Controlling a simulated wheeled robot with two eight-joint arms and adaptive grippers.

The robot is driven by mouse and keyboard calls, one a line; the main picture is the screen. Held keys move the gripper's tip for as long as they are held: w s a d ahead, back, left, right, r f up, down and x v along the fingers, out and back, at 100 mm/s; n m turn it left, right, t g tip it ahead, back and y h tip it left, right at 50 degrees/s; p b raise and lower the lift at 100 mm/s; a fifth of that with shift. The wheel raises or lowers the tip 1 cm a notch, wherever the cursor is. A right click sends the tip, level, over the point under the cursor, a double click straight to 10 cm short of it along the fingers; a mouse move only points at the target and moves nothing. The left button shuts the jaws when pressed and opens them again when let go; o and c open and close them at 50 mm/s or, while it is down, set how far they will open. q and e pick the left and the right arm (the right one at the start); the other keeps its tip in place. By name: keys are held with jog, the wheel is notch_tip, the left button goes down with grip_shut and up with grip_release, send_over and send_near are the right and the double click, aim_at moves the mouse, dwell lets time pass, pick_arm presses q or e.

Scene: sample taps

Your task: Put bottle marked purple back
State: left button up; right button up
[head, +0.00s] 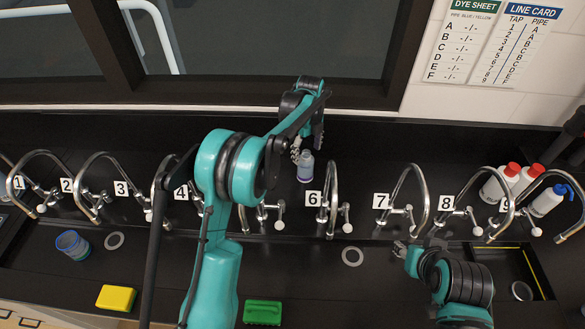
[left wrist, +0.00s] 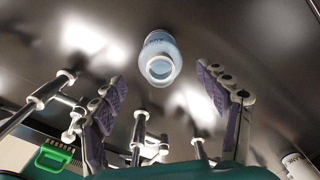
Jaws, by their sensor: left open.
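A small clear bottle with a bluish-purple mark (head: 305,168) stands on the black counter behind the taps, left of tap 6. It also shows in the left wrist view (left wrist: 160,58), ahead of the fingertips and roughly centred between them. My left gripper (head: 308,141) is open right beside the bottle, with its arm reaching over the taps. In the left wrist view my left gripper (left wrist: 157,84) has its fingers spread with nothing between them. My right gripper (head: 402,248) is low in front of tap 7; its fingers are too small to read.
Numbered curved taps line the counter. Three white bottles (head: 523,182) with red and blue caps stand at the right.

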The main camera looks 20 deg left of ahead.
aim_at(306, 165)
pick_arm(q)
jog(key=shift+f, duration=0.4)
notch_tip(306, 165, down, 3)
jog(key=shift+w+r+b, duration=0.1)
jog(key=shift+r+b, duration=0.1)
jog(key=shift+b, duration=0.1)
notch_tip(306, 165, down, 4)
jog(key=shift+w+a+r+b, duration=0.1)
jog(key=shift+a+r+b, duration=0.05)
jog(key=shift+b, duration=0.3)
jog(key=shift+f, duration=0.4)
jog(key=shift+r, duration=0.1)
jog(key=shift+c, duration=1.3)
jog(key=c, duration=1.3)
